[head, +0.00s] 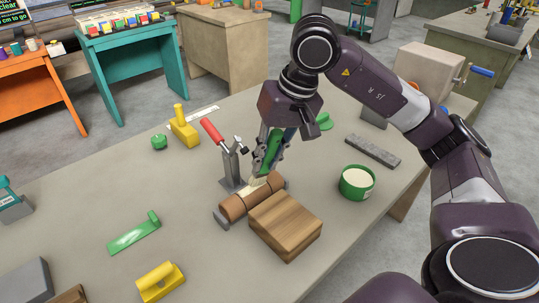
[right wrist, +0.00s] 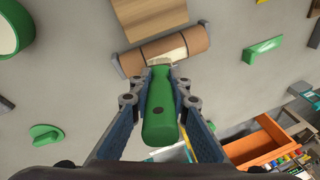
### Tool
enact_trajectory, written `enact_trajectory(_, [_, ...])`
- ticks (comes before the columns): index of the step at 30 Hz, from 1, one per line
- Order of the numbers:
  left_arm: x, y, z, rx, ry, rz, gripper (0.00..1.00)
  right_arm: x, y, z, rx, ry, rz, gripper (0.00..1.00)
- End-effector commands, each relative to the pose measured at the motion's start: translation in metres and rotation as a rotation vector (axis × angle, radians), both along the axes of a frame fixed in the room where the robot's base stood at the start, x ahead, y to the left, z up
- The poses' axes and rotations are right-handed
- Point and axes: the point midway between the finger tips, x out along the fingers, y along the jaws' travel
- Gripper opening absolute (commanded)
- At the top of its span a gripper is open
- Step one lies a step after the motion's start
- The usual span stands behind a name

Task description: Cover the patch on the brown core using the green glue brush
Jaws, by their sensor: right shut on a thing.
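The brown core (head: 237,207) lies on its side in a low grey holder on the table, beside a wooden block (head: 287,226). It also shows in the right wrist view (right wrist: 133,64). A pale area, seemingly the patch (right wrist: 173,46), shows around its middle. My right gripper (head: 272,158) is shut on the green glue brush (right wrist: 161,112) by its handle, with the brush tip (right wrist: 160,60) pointing down at the core's middle. The tip overlaps the pale area in both views; whether it touches cannot be told. My left gripper is out of view.
A toggle clamp (head: 231,165) with a red handle stands right behind the core. A green pot (head: 357,183) with pale contents is to the right, near a grey bar (head: 372,151). Yellow tools (head: 160,282) and a green tool (head: 134,235) lie at left, with free table between.

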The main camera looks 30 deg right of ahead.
Motion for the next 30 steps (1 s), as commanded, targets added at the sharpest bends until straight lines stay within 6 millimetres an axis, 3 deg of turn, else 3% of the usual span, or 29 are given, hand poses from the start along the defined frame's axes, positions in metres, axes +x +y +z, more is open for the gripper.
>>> enact_trajectory(7, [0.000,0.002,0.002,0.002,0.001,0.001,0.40,-0.002,0.012,0.001,0.000,-0.002,0.001,0.00])
enact_trajectory(21, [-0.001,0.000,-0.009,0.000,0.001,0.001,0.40,0.002,-0.012,-0.001,0.001,-0.002,-0.002,0.00])
enact_trajectory(30, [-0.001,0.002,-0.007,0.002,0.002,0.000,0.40,0.000,-0.002,0.000,0.000,-0.002,0.003,0.00])
